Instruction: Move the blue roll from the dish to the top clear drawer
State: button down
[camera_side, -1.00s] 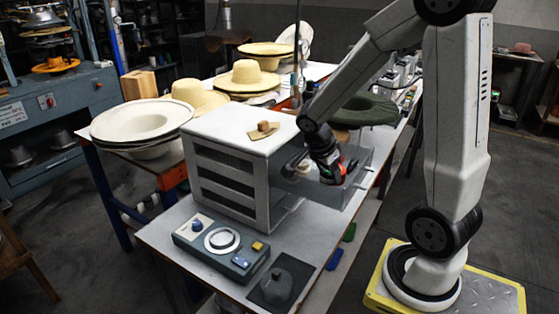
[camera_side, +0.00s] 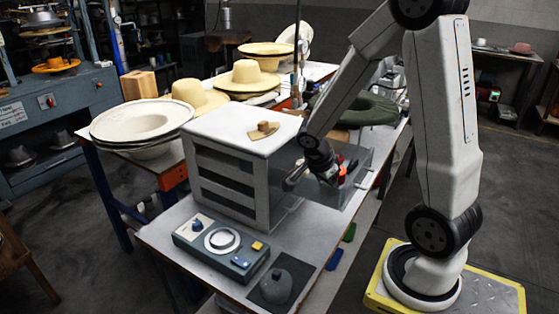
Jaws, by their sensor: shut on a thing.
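My gripper (camera_side: 293,182) is at the clear drawer (camera_side: 345,195), which stands pulled out to the right from the top of the white cabinet (camera_side: 232,170). Small red and green patches show by my wrist. I cannot pick out the blue roll or the dish with certainty; the arm and drawer wall hide much there.
A grey control panel (camera_side: 221,246) with a white ring, a yellow block and blue parts lies in front of the cabinet. A dark pad (camera_side: 283,284) holds a grey dome. Straw hats (camera_side: 247,77) stand behind. A dark green hat (camera_side: 365,110) is behind my arm.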

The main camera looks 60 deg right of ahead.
jog(key=shift+f, duration=0.15)
jog(key=shift+c, duration=0.4)
grip_release()
jog(key=shift+f, duration=0.1)
jog(key=shift+s, duration=0.1)
jog(key=shift+w+a+r, duration=0.2)
jog(key=shift+r, duration=0.5)
jog(key=v, duration=1.1)
jog(key=shift+a, duration=0.1)
